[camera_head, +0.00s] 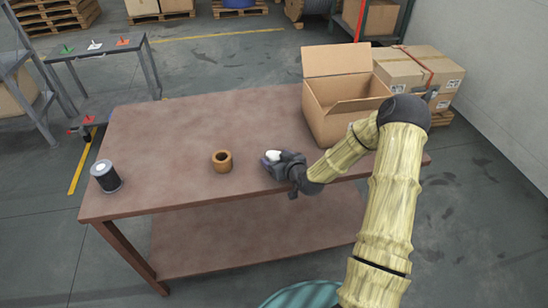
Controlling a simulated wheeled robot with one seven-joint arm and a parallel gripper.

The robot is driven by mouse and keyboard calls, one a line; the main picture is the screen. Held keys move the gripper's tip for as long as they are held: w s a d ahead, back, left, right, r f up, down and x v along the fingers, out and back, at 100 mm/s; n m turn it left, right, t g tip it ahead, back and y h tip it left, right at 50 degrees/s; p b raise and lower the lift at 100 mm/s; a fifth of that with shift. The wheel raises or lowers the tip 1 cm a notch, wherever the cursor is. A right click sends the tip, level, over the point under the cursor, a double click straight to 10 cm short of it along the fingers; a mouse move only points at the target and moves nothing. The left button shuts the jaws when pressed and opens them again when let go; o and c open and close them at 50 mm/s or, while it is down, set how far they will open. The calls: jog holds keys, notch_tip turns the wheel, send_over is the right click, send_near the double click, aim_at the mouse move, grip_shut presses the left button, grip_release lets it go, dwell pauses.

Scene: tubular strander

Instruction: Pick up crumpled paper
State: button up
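A small white lump (273,156), which looks like the crumpled paper, shows at the tip of my gripper (272,161) near the middle of the brown table (190,130). My dark gripper reaches in from the right, low over the table's front half. The lump is at or between the fingertips, and the gripper hides part of it. At this size I cannot tell whether the fingers are closed on it or whether it touches the table.
A brown ring-shaped spool (222,161) stands left of my gripper. A dark cylinder with a light top (106,176) stands at the table's left end. An open cardboard box (335,108) is at the back right. The table's back left is clear.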

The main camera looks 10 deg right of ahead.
aim_at(277, 157)
jog(key=c, duration=0.7)
jog(key=shift+r, duration=0.15)
notch_tip(277, 157, up, 10)
jog(key=shift+f, duration=0.15)
dwell(0.5)
